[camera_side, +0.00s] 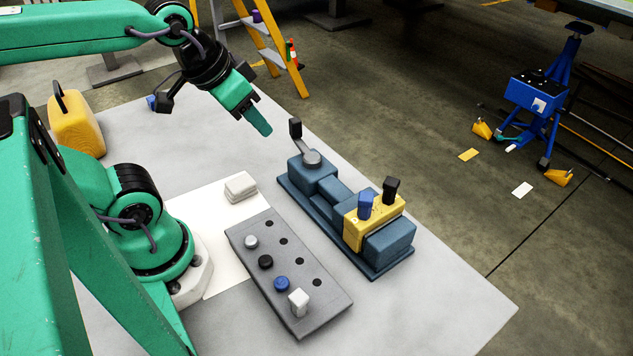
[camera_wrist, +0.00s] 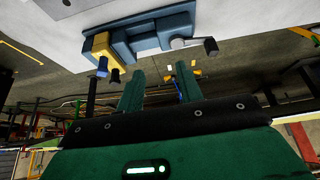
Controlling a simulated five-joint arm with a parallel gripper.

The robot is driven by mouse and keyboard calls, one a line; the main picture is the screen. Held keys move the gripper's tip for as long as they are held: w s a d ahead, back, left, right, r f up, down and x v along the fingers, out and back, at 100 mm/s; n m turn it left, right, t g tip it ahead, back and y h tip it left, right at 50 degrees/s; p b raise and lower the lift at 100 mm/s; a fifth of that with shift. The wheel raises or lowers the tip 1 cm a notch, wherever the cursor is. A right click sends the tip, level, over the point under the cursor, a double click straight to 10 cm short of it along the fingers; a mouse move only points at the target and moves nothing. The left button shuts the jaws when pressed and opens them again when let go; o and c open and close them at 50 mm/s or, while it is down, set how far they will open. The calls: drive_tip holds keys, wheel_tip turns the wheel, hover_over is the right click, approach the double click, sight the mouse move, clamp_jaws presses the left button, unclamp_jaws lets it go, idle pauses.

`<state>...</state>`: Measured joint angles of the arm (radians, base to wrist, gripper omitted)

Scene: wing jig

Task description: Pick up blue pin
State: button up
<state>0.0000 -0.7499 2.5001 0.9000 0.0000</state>
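A blue pin (camera_side: 365,205) stands upright in the yellow block (camera_side: 374,228) of the blue jig (camera_side: 330,190), beside a black pin (camera_side: 390,189). The blue pin also shows in the wrist view (camera_wrist: 102,67), near the left of the fingers. A second blue piece (camera_side: 282,284), low and round, sits in the grey plate (camera_side: 322,302). My gripper (camera_side: 262,128) is above the table, left of and higher than the jig's lever end. In the wrist view its two green fingers (camera_wrist: 158,80) are apart with nothing between them. It touches neither blue piece.
The grey plate also holds a black piece (camera_side: 265,262), a light grey piece (camera_side: 251,242), a white piece (camera_side: 299,301) and several dark holes. The jig's black-handled lever (camera_side: 296,130) sticks up near my gripper. A yellow case (camera_side: 75,122) stands at left. The table's front right is clear.

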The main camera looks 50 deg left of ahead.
drive_tip(key=shift+o, duration=1.4)
drive_tip(key=shift+w+d, duration=0.1)
drive_tip(key=n+g, duration=0.5)
drive_tip(key=n, duration=0.3)
hover_over(369, 197)
drive_tip(key=a, duration=0.1)
drive_tip(key=f, duration=0.5)
drive_tip(key=shift+s+f, duration=0.1)
drive_tip(key=shift+s, duration=0.1)
drive_tip(key=shift+w+d+f+n+g, duration=0.15)
drive_tip(key=shift+d+f+n+g, duration=0.2)
drive_tip(key=shift+d, duration=0.2)
drive_tip(key=shift+f, duration=0.1)
drive_tip(key=shift+f, duration=1.2)
